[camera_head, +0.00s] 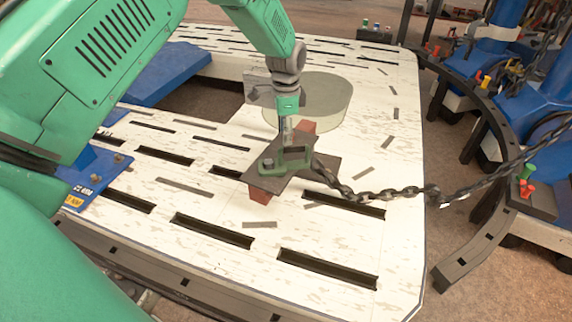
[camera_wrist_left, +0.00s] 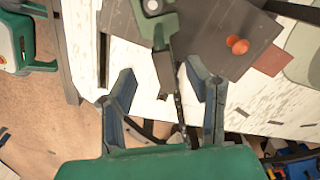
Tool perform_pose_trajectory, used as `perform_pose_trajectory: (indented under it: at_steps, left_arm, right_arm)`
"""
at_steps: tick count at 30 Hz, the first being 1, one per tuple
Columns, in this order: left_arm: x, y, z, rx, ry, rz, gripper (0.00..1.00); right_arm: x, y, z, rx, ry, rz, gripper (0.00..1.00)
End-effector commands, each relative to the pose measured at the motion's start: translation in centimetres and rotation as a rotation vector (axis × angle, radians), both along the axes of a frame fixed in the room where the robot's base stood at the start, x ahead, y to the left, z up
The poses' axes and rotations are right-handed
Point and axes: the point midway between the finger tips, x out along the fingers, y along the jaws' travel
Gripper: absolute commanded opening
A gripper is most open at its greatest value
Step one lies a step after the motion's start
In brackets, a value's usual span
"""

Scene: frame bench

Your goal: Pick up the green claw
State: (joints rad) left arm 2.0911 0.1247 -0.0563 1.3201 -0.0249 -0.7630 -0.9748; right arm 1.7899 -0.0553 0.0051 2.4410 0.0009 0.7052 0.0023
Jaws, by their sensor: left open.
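The green claw (camera_head: 270,166) lies on a dark plate (camera_head: 322,170) on the white slotted bench. A dark chain (camera_head: 385,196) runs from it to the right. My left gripper (camera_head: 288,132) points down just above the claw. In the left wrist view, its two dark fingers (camera_wrist_left: 165,100) are apart. The green claw (camera_wrist_left: 155,25) shows beyond them at the top, with a dark length between the fingers. I cannot tell from these frames whether the fingers touch it. My right gripper is not in view.
Reddish blocks (camera_head: 261,196) show at the plate's edges. A pale round disc (camera_head: 320,100) lies behind the claw. Blue fixtures (camera_head: 505,97) and a dark curved rail (camera_head: 487,115) stand at the right. The bench's near right part is clear apart from slots.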

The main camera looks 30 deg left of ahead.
Motion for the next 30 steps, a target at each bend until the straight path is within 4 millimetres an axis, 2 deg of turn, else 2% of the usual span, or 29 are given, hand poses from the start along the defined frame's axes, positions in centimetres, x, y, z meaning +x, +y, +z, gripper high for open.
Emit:
perform_pose_trajectory:
  at_steps: [1, 3, 11, 19, 27, 28, 30]
  left_arm:
    - [0.0, 0.0, -1.1, -0.001, 0.002, 0.0, 0.44]
    - [0.0, 0.1, -2.0, -0.002, 0.001, 0.001, 0.44]
    - [0.1, 0.4, -3.6, -0.006, 0.0, 0.002, 0.44]
    - [0.3, 0.3, -7.6, -0.004, 0.002, 0.001, 0.44]
    - [0.3, 0.2, -7.8, -0.003, -0.001, 0.001, 0.44]
    - [0.3, 0.3, -7.8, -0.004, 0.0, 0.002, 0.37]
    - [0.3, 0.3, -7.9, -0.004, -0.001, 0.002, 0.12]
  right_arm:
    - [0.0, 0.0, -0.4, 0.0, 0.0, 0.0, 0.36]
    - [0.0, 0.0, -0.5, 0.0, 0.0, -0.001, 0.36]
    - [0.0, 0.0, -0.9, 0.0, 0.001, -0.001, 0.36]
    - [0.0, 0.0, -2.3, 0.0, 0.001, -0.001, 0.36]
    - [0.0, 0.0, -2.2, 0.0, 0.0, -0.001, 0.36]
    - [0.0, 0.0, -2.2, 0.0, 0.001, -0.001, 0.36]
    - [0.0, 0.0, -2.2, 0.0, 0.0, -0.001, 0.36]
